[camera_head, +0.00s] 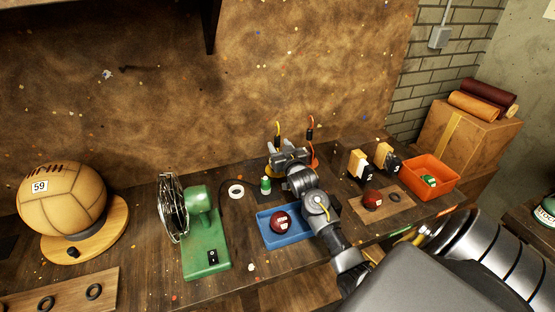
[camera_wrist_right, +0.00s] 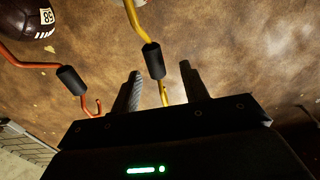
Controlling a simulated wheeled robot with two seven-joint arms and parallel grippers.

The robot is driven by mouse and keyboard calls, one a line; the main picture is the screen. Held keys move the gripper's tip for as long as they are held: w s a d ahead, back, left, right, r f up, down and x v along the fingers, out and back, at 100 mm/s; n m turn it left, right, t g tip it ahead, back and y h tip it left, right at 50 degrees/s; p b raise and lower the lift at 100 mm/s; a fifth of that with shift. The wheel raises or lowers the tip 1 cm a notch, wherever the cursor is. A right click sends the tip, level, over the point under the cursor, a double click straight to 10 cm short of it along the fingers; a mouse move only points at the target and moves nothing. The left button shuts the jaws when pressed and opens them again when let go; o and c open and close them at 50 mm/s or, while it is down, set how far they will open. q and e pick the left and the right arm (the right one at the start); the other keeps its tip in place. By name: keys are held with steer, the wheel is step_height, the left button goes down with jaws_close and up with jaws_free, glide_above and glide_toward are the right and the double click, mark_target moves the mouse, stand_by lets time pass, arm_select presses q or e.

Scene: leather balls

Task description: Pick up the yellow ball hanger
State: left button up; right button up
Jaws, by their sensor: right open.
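The yellow ball hanger (camera_head: 278,129) stands at the back of the workbench, its upper part showing above my right gripper (camera_head: 284,147). The gripper hides much of its lower part. In the right wrist view the yellow hanger (camera_wrist_right: 136,18) is a bent yellow rod with a black sleeve, running down between the two fingers of my right gripper (camera_wrist_right: 162,72). The fingers are apart, one on each side of the rod; I cannot tell whether either touches it. My left gripper is not in view.
An orange hanger (camera_head: 311,122) stands close on the right, also in the right wrist view (camera_wrist_right: 40,66). A blue tray (camera_head: 262,228) with a dark red ball, a green fan (camera_head: 205,240) and a small green bottle (camera_head: 265,186) are nearby. An orange bin (camera_head: 440,187) sits right.

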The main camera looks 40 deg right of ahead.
mark_target(275, 137)
steer(key=shift+w+d, duration=0.3)
steer(key=shift+w, duration=0.3)
steer(key=shift+d+r, duration=0.1)
steer(key=shift+w+d+p, duration=0.15)
steer(key=shift+w+p, duration=0.25)
steer(key=shift+p, duration=0.05)
steer(key=p+x, duration=0.1)
steer(key=x, duration=0.3)
steer(key=shift+d, duration=0.1)
jaws_close()
